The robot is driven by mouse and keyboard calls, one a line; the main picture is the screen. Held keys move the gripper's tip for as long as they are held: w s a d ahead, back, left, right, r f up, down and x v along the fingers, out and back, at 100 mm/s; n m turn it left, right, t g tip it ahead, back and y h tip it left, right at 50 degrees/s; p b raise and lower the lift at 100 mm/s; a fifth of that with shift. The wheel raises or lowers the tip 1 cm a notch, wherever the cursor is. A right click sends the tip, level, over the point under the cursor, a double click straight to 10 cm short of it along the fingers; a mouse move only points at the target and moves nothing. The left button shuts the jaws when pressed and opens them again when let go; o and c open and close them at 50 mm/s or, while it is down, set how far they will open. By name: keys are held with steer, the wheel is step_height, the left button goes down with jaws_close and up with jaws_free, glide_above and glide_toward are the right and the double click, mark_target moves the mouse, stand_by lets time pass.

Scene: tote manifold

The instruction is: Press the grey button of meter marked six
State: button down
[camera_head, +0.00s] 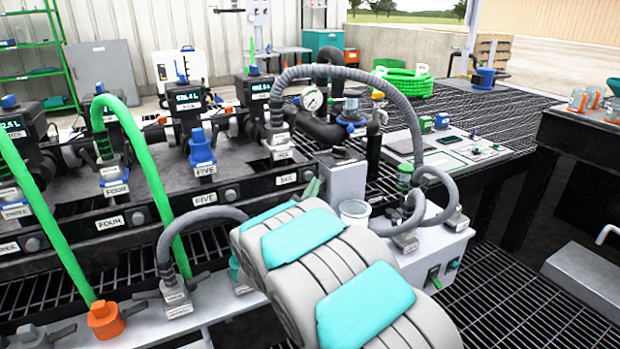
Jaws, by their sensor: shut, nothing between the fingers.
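The meter marked six (259,88) stands at the back of the row, dark with a small lit display. On the front of the black bench below it is a white plate reading SIX (286,178). A small round grey button (308,175) sits just right of that plate. My arm, grey with turquoise pads, fills the lower middle of the view, close below and right of the button. No contact with the button can be seen.
The meter marked five (187,103) stands left of six, with its own plate (204,198) and round button (231,195). Green hoses (150,180) arch at left. A grey hose (385,82) arches over the meter six area. A pressure gauge (312,98) stands behind.

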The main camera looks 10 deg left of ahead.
steer(key=shift+w, duration=0.1)
steer(key=shift+w+a, duration=0.25)
steer(key=shift+w+a, duration=0.3)
steer(key=shift+w, duration=0.2)
stand_by(1.0)
steer(key=shift+s, duration=0.1)
steer(key=shift+s+d+b, duration=0.55)
steer(key=shift+s+b, duration=0.05)
steer(key=shift+s, duration=0.2)
